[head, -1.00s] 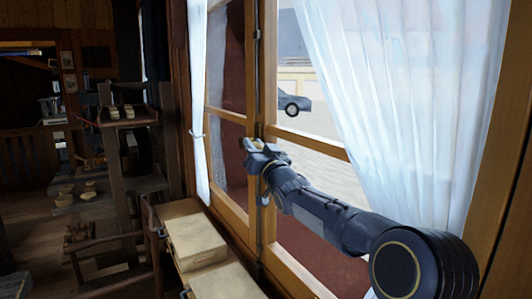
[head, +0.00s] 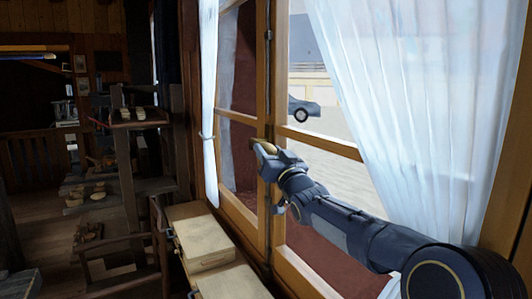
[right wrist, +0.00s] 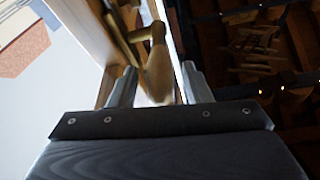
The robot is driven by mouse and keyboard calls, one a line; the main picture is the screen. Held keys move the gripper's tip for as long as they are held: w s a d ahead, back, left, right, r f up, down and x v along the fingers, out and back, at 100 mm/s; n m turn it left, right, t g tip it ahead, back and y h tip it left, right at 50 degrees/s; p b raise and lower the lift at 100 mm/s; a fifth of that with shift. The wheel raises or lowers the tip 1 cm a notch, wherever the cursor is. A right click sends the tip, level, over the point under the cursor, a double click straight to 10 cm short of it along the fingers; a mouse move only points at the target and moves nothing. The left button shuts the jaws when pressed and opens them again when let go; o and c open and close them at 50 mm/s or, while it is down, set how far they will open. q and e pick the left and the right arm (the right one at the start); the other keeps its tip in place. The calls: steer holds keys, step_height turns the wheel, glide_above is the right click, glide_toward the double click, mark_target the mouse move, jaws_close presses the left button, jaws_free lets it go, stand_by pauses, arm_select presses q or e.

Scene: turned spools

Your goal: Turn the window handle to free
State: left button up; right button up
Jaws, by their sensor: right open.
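The window handle (right wrist: 157,68) is a brass-coloured lever on the wooden window frame. In the right wrist view it lies between the two fingers of my right gripper (right wrist: 157,86), with gaps on both sides. In the head view my right gripper (head: 268,160) is open at the middle post of the window (head: 270,80). Only a small brass part of the handle (head: 264,147) shows there above the fingers; the gripper hides the rest. My left gripper is in neither view.
A white curtain (head: 400,110) hangs right of the post, above my right arm, and a narrow one (head: 208,100) hangs at left. Pale boxes (head: 205,245) stand below the window. Wooden shelves (head: 130,150) hold small turned pieces at left.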

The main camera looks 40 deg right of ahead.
steer(key=b+v, duration=0.1)
steer(key=v, duration=0.4)
stand_by(0.5)
